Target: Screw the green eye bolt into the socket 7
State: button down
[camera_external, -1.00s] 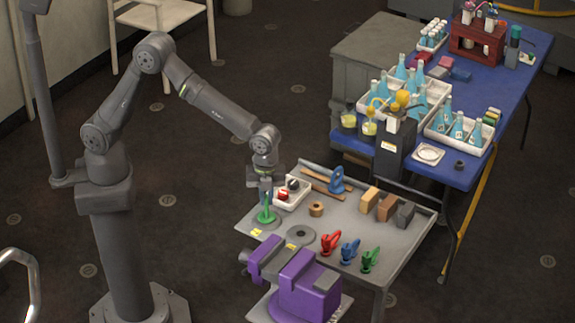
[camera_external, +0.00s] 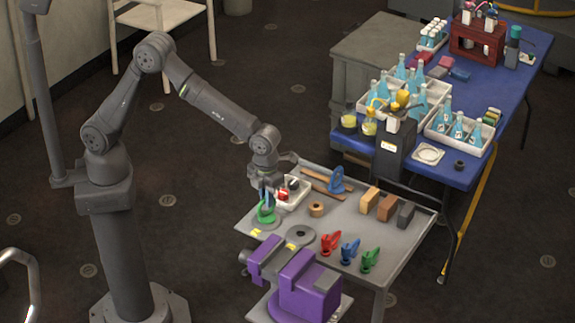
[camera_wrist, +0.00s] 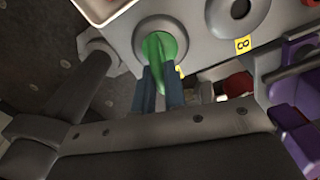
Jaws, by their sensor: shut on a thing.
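The green eye bolt (camera_external: 267,216) stands upright at a grey round socket (camera_external: 275,226) near the table's left corner. My gripper (camera_external: 264,197) points down from above and is shut on the bolt's ring. In the wrist view the bolt (camera_wrist: 162,44) shows between my gripper's blue fingers (camera_wrist: 162,85), within the socket's round rim (camera_wrist: 140,27). How deep its thread sits is hidden. A yellow label (camera_external: 256,232) lies beside this socket; I cannot read its number. An empty socket (camera_external: 300,235) is to its right, labelled 8 (camera_wrist: 242,44) in the wrist view.
A white bin (camera_external: 302,197) stands close behind the bolt. Red (camera_external: 331,242), blue (camera_external: 349,250) and green (camera_external: 370,258) pieces lie to the right. A blue ring piece (camera_external: 337,180) stands at the back. A purple vise (camera_external: 305,290) is in front.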

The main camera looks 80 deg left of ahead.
jog(key=shift+f, duration=0.1)
jog(key=m, duration=0.9)
jog(key=shift+m, duration=0.4)
jog(key=c, duration=1.4)
grip_release()
jog(key=shift+r, duration=2.05)
